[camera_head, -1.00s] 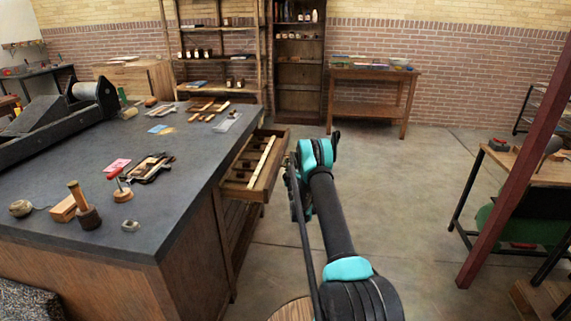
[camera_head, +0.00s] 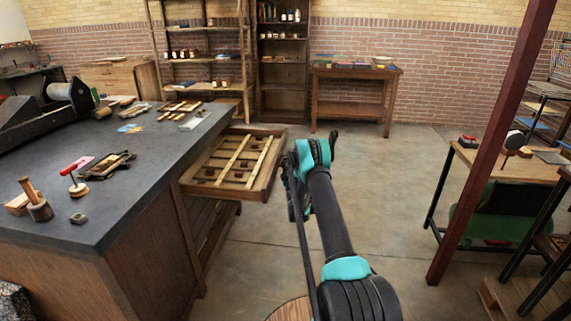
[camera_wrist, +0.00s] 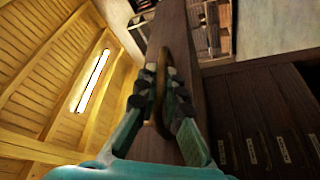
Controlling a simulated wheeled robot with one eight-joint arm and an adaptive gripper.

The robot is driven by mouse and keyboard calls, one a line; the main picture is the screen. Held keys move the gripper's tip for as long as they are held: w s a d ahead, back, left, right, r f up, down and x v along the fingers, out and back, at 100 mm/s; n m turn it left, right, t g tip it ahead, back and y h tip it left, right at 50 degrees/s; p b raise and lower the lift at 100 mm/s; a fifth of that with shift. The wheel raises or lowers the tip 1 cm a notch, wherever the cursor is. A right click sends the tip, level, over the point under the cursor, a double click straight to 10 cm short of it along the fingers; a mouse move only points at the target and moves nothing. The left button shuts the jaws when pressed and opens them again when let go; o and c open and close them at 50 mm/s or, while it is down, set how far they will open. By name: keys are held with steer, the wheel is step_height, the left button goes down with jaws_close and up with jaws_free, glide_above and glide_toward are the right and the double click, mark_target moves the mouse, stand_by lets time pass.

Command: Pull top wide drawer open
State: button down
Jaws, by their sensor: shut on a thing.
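The top wide drawer (camera_head: 268,178) juts well out from the right side of the dark-topped workbench. Its inside shows wooden dividers and long light strips. My gripper (camera_wrist: 163,90) is shut on the drawer's handle (camera_wrist: 166,112), a curved brass-coloured pull on the brown drawer front (camera_wrist: 172,35). In the head view my arm reaches forward to the right end of the drawer, and its links hide the handle and the fingertips there.
The workbench (camera_head: 110,205) fills the left, with a stamp, a mallet and loose tools on top. Open floor (camera_head: 385,190) lies to the right of my arm. A dark red post (camera_head: 490,150) and a side table (camera_head: 530,172) stand farther right.

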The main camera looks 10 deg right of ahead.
steer(key=shift+s+f, duration=0.1)
steer(key=c, duration=1.9)
jaws_free()
steer(key=v, duration=0.7)
steer(key=shift+s, duration=0.25)
